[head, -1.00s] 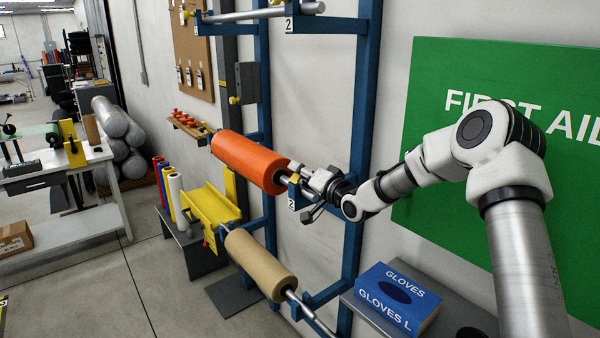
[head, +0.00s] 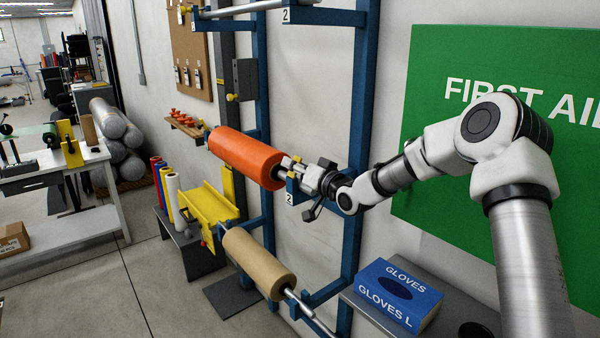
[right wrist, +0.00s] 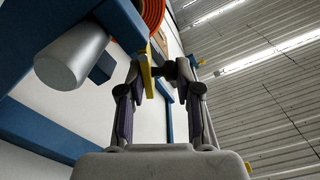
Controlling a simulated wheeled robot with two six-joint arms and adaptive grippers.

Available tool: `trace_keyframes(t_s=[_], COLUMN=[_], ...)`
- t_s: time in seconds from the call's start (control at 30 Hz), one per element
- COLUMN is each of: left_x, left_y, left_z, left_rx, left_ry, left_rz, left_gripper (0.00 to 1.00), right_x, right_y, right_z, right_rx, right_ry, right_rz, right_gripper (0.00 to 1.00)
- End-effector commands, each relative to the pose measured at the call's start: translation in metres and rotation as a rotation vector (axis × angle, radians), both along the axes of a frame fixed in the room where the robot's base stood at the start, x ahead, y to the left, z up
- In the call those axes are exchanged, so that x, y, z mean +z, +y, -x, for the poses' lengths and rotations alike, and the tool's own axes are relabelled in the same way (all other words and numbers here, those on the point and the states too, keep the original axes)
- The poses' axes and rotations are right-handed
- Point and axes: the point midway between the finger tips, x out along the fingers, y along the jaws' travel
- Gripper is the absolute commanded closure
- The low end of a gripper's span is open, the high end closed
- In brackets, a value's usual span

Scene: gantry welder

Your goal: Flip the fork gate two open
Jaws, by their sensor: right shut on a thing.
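The yellow gate (head: 292,175) sits on the blue fork (head: 291,189) marked 2, at the near end of the orange roll's bar. In the right wrist view, the yellow gate (right wrist: 146,73) stands upright between my fingers, beside the thick grey bar end (right wrist: 72,62). My right gripper (head: 303,172) reaches the fork from the right and is shut on the gate; its fingers (right wrist: 160,72) also show in the right wrist view. The gripper partly hides the gate and fork in the head view. My left gripper is not in view.
The orange roll (head: 245,158) hangs on the blue rack, with a tan roll (head: 258,262) below it. A blue glove box (head: 398,295) stands on a grey shelf at lower right. A green first-aid panel (head: 425,130) is on the wall.

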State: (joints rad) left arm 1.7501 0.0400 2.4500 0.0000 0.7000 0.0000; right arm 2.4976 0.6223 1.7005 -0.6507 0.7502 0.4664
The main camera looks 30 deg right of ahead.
Motion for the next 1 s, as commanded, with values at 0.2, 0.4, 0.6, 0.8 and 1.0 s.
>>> trace_keyframes(t_s=[0.2, 0.4, 0.6, 0.8, 1.0], left_x=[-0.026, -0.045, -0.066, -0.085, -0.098], left_y=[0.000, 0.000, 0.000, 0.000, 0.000], left_z=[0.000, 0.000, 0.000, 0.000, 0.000], left_rx=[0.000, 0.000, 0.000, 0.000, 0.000], left_ry=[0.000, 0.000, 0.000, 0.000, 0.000], left_rz=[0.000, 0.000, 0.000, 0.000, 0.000], left_gripper=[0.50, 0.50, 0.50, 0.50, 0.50], right_x=[-0.010, -0.014, -0.018, -0.022, -0.023], right_y=[0.009, 0.014, 0.019, 0.022, 0.024], right_z=[0.001, 0.001, 0.002, 0.002, 0.002], right_rx=[0.006, 0.006, 0.006, 0.006, 0.007], right_ry=[-0.009, -0.022, -0.035, -0.045, -0.054], right_rz=[0.208, 0.397, 0.583, 0.744, 0.860], right_gripper=[1.00, 1.00, 1.00, 1.00, 1.00])
